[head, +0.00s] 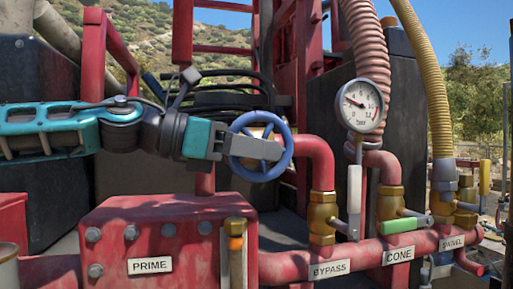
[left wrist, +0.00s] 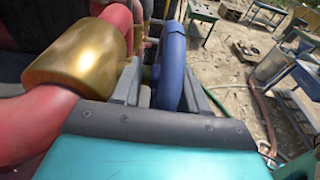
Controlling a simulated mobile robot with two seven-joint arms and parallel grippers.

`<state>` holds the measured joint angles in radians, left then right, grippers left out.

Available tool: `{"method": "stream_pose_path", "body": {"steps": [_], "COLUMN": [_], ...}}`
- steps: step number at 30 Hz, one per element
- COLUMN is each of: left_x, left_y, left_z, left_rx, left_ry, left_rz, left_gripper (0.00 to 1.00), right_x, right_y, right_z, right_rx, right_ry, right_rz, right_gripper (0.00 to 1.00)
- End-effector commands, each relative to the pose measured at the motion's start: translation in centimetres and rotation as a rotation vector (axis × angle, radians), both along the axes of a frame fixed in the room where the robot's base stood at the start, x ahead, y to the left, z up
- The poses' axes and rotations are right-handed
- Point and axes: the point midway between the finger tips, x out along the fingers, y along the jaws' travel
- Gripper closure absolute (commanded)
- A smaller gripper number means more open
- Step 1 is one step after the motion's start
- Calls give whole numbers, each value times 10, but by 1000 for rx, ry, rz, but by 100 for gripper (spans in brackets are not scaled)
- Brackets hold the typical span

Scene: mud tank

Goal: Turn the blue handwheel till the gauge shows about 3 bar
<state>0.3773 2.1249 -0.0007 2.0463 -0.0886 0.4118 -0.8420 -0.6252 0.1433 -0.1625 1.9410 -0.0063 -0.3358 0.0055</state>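The blue handwheel (head: 286,150) stands upright left of the red pipe in the head view. My left gripper (head: 268,149) reaches in from the left across its near rim, fingertips near the hub. The round white gauge (head: 362,105) sits above and right of the wheel. Its needle points left and slightly up, at a low part of the scale; the exact figure is too small to read. My right gripper is not in view.
Brass valves marked BYPASS (head: 322,218), CONE (head: 389,203) and a third label stand on the red manifold at right. A red box marked PRIME (head: 160,240) lies below my left arm. A brass fitting (left wrist: 80,62) is close beside the gripper in the left wrist view.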

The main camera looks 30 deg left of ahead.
Motion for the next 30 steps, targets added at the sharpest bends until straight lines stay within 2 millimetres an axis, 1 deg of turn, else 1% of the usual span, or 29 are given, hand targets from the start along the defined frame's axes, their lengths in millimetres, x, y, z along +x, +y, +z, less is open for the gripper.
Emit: {"method": "stream_pose_path", "body": {"steps": [9, 14, 23, 30], "left_x": [-1, -8, -36, -65], "left_y": [1, 7, 31, 56], "left_z": [0, 2, 8, 14], "left_rx": [-1, -1, -3, -1], "left_ry": [-1, -4, -7, -7], "left_rz": [0, 1, 3, 2], "left_gripper": [53, 53, 53, 53], "right_x": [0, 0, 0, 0], "right_y": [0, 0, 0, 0], "right_z": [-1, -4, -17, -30], "right_rx": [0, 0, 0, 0], "right_ry": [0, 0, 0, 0], "right_rz": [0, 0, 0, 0], "right_gripper": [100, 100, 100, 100]}}
